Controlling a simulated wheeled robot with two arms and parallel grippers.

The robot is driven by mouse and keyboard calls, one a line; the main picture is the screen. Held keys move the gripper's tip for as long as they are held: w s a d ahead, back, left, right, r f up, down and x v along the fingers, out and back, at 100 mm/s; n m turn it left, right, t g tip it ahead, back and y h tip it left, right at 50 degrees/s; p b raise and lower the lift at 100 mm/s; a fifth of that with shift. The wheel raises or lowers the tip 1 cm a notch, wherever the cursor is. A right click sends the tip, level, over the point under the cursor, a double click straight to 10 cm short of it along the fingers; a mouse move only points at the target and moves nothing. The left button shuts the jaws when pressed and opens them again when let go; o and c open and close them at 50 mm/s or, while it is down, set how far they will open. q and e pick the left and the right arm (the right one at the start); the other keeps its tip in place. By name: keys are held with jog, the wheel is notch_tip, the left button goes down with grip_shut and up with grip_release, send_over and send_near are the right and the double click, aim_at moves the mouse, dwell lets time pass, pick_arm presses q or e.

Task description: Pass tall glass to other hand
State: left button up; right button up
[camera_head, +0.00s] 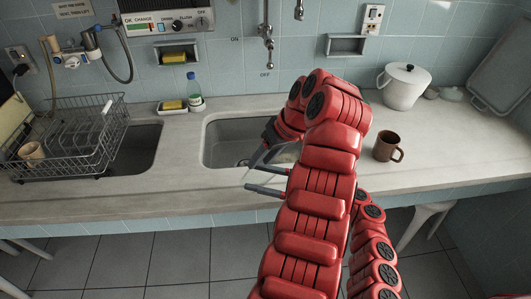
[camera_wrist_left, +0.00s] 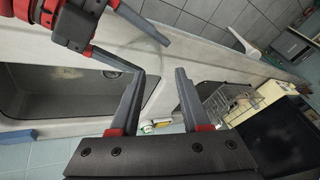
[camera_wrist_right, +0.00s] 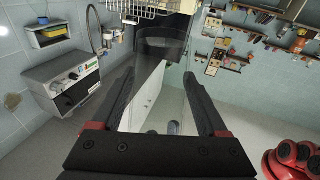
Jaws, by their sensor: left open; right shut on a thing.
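The tall glass (camera_wrist_right: 165,48) is clear with a dark-looking rim and stands out between the fingers of my right gripper (camera_wrist_right: 163,92) in the right wrist view. My right gripper is shut on it; in the head view its fingers (camera_head: 264,180) point left over the counter's front edge. The glass is too faint to outline clearly in the head view. My left gripper (camera_head: 262,152) is open and empty over the sink, on the wall side of the right one. In the left wrist view the left fingers (camera_wrist_left: 158,100) are apart, with the right gripper (camera_wrist_left: 105,40) at the upper left.
The sink (camera_head: 225,140) lies below the grippers. A brown mug (camera_head: 385,147) and a white pot (camera_head: 403,86) stand to the right. A wire dish rack (camera_head: 75,140) is at the left. A sponge and bottle (camera_head: 194,90) stand by the wall.

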aim_at(247, 175)
pick_arm(q)
jog(key=x, duration=1)
jog(key=shift+w+a+f, duration=0.1)
jog(key=shift+w+f, duration=0.05)
jog(key=shift+f, duration=0.05)
grip_shut()
dwell(0.9)
